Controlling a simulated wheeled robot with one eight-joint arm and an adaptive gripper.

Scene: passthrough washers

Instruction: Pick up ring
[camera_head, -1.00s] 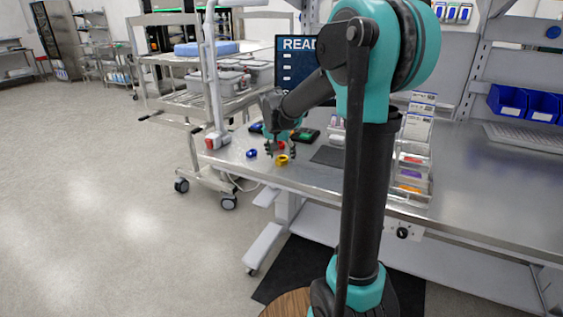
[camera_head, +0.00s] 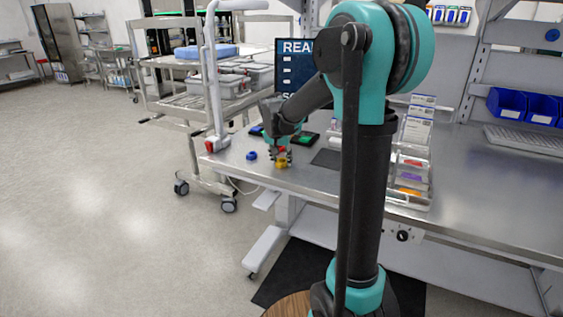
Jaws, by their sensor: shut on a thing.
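A yellow ring (camera_head: 281,164) is at the left end of the steel bench, near its front edge. My gripper (camera_head: 282,158) points down over it and is shut on it, with the fingers partly covering it. I cannot tell whether the ring touches the bench. A blue ring (camera_head: 251,155) lies on the bench just left of my gripper. A small red thing (camera_head: 282,149) shows behind the fingers, mostly hidden.
A clear rack with coloured items (camera_head: 411,178) stands on the bench (camera_head: 470,200) to the right. A dark mat (camera_head: 326,158) and a black and green device (camera_head: 304,139) lie near my gripper. A screen (camera_head: 297,68) and a cart (camera_head: 180,98) stand behind.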

